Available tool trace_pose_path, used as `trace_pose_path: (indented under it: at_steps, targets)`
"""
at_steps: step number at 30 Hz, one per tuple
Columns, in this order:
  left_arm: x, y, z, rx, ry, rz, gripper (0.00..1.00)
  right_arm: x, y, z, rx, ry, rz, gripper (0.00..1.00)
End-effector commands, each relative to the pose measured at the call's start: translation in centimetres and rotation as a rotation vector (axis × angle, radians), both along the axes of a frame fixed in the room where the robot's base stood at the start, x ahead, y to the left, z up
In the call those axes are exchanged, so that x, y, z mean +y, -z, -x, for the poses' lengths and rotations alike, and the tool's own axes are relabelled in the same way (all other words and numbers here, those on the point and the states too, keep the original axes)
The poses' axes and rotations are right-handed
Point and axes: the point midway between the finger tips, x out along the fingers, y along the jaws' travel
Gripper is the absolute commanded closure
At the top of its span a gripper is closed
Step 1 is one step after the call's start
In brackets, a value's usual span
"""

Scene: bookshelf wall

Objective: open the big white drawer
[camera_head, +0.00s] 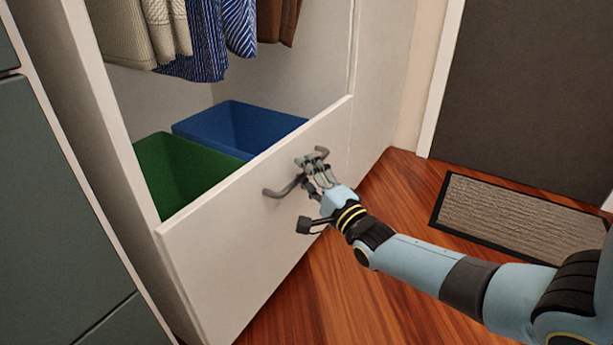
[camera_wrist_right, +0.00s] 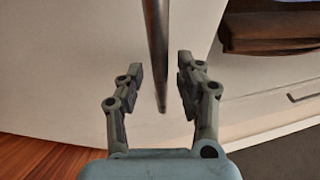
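The big white drawer (camera_head: 235,245) has a plain white front, set low in an open white wardrobe. Its front looks roughly in line with the wardrobe frame. A grey bar handle (camera_head: 284,190) is fixed near the top of the front. My right gripper (camera_head: 312,162) is at this handle and covers its middle. In the right wrist view the handle (camera_wrist_right: 157,45) runs between the two fingers of my right gripper (camera_wrist_right: 158,78). The fingers are open, with a gap on each side of the bar. My left gripper is not in view.
A green bin (camera_head: 180,168) and a blue bin (camera_head: 240,127) stand behind the drawer front. Clothes (camera_head: 205,40) hang above them. Teal cabinet fronts (camera_head: 50,210) are at the left. Wooden floor (camera_head: 335,300) is clear before the drawer; a doormat (camera_head: 520,215) lies right.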

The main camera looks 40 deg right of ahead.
Motion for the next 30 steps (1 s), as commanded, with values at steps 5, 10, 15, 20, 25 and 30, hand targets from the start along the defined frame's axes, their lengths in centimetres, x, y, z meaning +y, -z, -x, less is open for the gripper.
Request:
trace_pose_path:
  at_steps: [5, 10, 15, 20, 25, 30]
  targets:
    - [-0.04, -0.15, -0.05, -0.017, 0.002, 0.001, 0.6, -0.01, -0.08, -0.33, 0.0, 0.0, 0.0, 0.64]
    - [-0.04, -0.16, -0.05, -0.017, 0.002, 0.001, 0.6, -0.02, -0.11, -0.33, 0.0, 0.0, 0.001, 0.68]
    - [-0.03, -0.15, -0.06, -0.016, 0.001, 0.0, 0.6, -0.01, -0.09, -0.31, 0.0, 0.0, 0.001, 0.9]
    - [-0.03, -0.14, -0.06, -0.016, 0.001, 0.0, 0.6, -0.01, -0.05, -0.3, 0.001, 0.0, 0.0, 1.0]
    - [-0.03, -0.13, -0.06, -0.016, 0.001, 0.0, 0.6, -0.01, -0.01, -0.27, 0.002, 0.001, 0.0, 1.0]
    - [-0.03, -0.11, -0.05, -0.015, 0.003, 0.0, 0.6, -0.02, 0.03, -0.26, 0.003, 0.001, -0.001, 1.0]
